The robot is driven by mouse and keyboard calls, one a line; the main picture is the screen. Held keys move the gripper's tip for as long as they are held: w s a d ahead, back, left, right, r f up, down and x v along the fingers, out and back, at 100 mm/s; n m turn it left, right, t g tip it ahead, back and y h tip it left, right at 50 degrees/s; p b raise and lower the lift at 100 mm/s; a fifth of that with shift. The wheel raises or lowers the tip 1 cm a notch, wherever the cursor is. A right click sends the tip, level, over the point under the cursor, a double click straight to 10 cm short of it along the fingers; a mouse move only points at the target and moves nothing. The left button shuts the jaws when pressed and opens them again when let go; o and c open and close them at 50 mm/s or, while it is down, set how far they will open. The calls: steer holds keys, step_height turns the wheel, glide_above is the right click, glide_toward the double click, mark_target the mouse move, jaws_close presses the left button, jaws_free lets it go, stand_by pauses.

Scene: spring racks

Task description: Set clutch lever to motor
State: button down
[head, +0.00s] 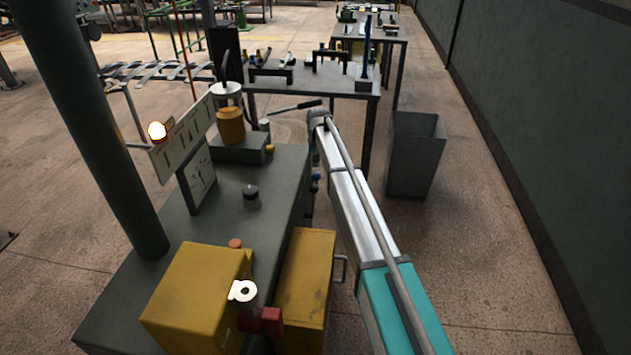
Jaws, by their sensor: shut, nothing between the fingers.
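A thin metal lever with a black grip (309,104) sticks out to the right from the far end of a grey-green machine bench (272,185). It lies nearly level, and I cannot tell whether it is the clutch lever or which setting it is in. No motor label is legible. My arm reaches from the lower right up to a dark joint close to the lever's grip. My gripper does not show; it is hidden beyond or below that joint. I cannot tell whether anything touches the lever.
A grey bin (415,155) and a table (310,88) stand beyond.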

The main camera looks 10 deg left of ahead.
steer(key=shift+f, duration=0.2)
step_height(320, 180, down, 10)
steer(key=b, duration=1)
steer(key=shift+w+a+r, duration=0.25)
